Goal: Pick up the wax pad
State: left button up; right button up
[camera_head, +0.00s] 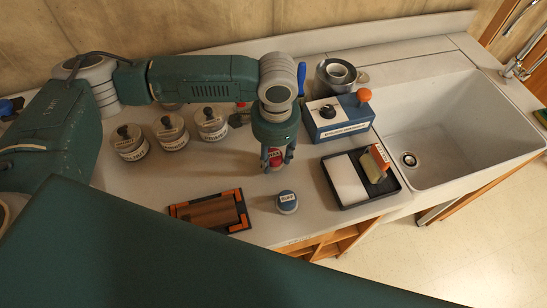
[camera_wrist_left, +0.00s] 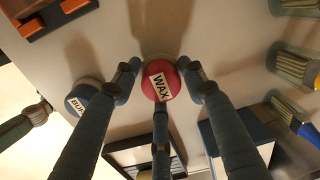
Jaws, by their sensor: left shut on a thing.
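The wax pad (camera_head: 275,158) is a small round red piece with a white label reading WAX, and it also shows red in the left wrist view (camera_wrist_left: 168,80). My left gripper (camera_head: 276,160) points down over the counter with its fingers closed around the pad's sides. In the left wrist view the fingers (camera_wrist_left: 161,88) meet the pad from several sides and partly cover it. I cannot tell whether the pad touches the counter. A dark jointed part at the left edge of the left wrist view may belong to my right gripper (camera_wrist_left: 38,112), but its jaws do not show.
A black tray (camera_head: 379,203), a blue box with an orange knob (camera_head: 338,118) and a sink (camera_head: 450,125) are to the right. Several labelled jars (camera_head: 130,145) and an orange-cornered frame (camera_head: 212,212) are to the left.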

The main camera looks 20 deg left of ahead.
aim_at(274, 155)
pick_arm(q)
notch_tip(274, 155, up, 19)
jog(key=b, duration=0.2)
jog(key=shift+f, duration=0.15)
jog(key=o, duration=0.4)
jog(key=shift+c, duration=1.3)
